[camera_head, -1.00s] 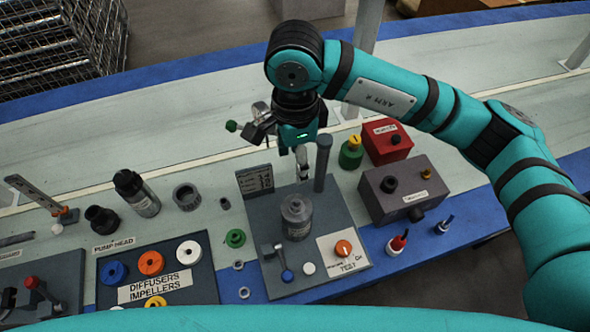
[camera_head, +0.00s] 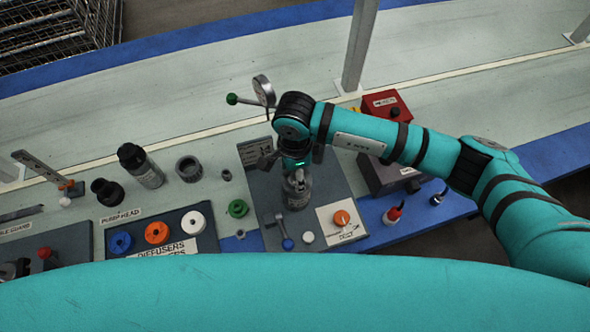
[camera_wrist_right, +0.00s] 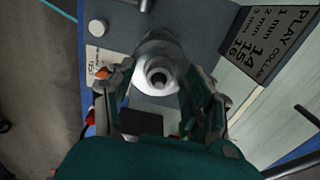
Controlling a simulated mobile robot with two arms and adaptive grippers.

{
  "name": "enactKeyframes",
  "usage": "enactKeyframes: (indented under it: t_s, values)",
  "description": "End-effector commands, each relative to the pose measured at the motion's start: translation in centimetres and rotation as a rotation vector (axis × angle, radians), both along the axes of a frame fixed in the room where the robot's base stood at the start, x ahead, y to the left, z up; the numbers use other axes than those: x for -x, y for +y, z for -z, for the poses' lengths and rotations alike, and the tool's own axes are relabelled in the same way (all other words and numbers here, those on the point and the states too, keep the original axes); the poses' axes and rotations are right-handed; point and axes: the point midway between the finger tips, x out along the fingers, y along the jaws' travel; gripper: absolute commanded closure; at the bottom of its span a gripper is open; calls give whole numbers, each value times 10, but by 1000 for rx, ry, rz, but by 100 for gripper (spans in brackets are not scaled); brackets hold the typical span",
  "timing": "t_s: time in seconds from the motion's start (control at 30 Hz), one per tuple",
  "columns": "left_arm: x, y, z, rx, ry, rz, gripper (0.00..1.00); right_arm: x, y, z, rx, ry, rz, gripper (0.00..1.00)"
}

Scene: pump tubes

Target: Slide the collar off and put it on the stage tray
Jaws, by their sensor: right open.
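A grey, shiny cylinder (camera_head: 297,196) stands upright on the dark test plate (camera_head: 264,205). In the right wrist view the cylinder (camera_wrist_right: 158,48) is seen from above, with a round dark-centred end at its top. I cannot make out the collar as a separate part. My right gripper (camera_head: 295,172) is over the cylinder's top, pointing down. In the wrist view its two open fingers (camera_wrist_right: 162,98) lie to either side of the cylinder's near end; contact cannot be told. No tray is labelled as the stage tray. My left gripper is out of view.
A dark tray (camera_head: 208,246) of coloured rings lies left of the plate. A red box (camera_head: 385,103) is behind my right arm.

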Motion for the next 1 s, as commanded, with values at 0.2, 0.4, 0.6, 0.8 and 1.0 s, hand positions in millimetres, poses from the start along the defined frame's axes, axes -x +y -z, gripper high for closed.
enactKeyframes:
  t_s: [0.2, 0.4, 0.6, 0.8, 1.0]
  values:
    - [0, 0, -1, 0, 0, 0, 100, 0, 0, 5, 0, -1, 0, 47]
    - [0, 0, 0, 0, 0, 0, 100, 0, 0, 4, 0, -1, 0, 54]
    - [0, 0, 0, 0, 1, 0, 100, 0, 0, 4, 0, -1, 0, 81]
    - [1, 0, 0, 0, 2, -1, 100, 0, 0, 4, -1, -1, 0, 75]
    - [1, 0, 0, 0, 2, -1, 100, 0, 0, 4, -1, -1, 0, 100]
